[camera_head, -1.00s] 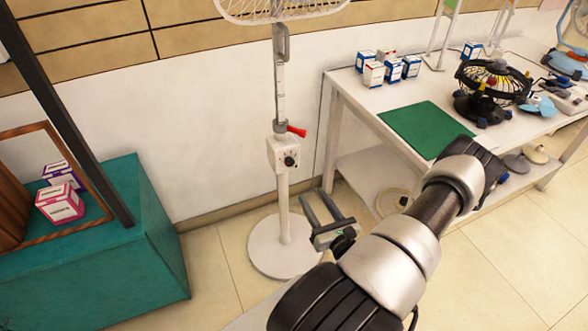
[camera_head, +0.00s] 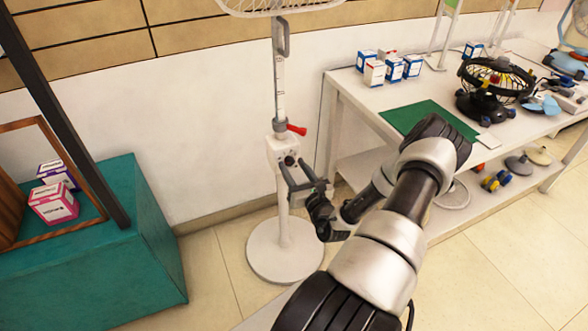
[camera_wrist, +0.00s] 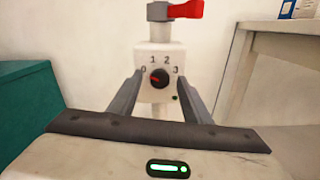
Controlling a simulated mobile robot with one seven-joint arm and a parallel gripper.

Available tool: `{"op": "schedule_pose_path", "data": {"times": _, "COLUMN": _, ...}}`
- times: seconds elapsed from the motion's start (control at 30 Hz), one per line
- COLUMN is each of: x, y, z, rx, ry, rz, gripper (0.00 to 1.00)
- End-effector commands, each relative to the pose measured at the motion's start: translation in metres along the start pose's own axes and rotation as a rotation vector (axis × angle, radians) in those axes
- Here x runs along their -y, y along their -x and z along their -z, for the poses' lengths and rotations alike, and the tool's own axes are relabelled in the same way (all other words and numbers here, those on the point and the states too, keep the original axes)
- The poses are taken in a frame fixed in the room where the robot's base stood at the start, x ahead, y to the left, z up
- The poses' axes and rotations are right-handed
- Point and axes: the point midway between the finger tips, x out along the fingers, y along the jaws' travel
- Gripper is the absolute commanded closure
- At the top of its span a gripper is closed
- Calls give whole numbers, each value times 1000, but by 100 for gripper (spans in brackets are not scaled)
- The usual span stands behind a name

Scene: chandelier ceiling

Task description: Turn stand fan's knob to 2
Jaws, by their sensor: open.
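The stand fan (camera_head: 282,240) stands on a round white base, with its cage at the top edge of the head view. Its white control box (camera_head: 278,150) carries a dark round knob (camera_head: 289,160). In the wrist view the knob (camera_wrist: 159,78) is black with a red mark that appears to point up and left, towards 0 or 1. Numbers 0 to 3 are printed around it. My gripper (camera_head: 293,170) is open in front of the box. In the wrist view its fingers (camera_wrist: 158,95) lie left and right of the knob, apart from it.
A red lever (camera_head: 297,130) sticks out above the box. A white table (camera_head: 345,88) with small boxes, a green mat (camera_head: 405,115) and a desk fan (camera_head: 488,90) stands to the right. A teal block (camera_head: 130,250) stands left. Floor around the fan base is open.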

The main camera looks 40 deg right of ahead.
Motion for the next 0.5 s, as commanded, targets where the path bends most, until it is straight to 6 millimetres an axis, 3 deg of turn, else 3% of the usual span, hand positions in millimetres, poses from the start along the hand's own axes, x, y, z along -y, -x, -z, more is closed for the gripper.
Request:
{"op": "schedule_pose_path", "data": {"times": 0.13, "x": 0, "y": 0, "z": 0, "rx": 0, "ry": 0, "rz": 0, "gripper": 56}}
{"op": "schedule_pose_path", "data": {"times": 0.4, "x": 0, "y": 0, "z": 0, "rx": 0, "ry": 1, "rz": 0, "gripper": 97}}
{"op": "schedule_pose_path", "data": {"times": 0.5, "x": 0, "y": 0, "z": 0, "rx": 0, "ry": -2, "rz": 0, "gripper": 97}}
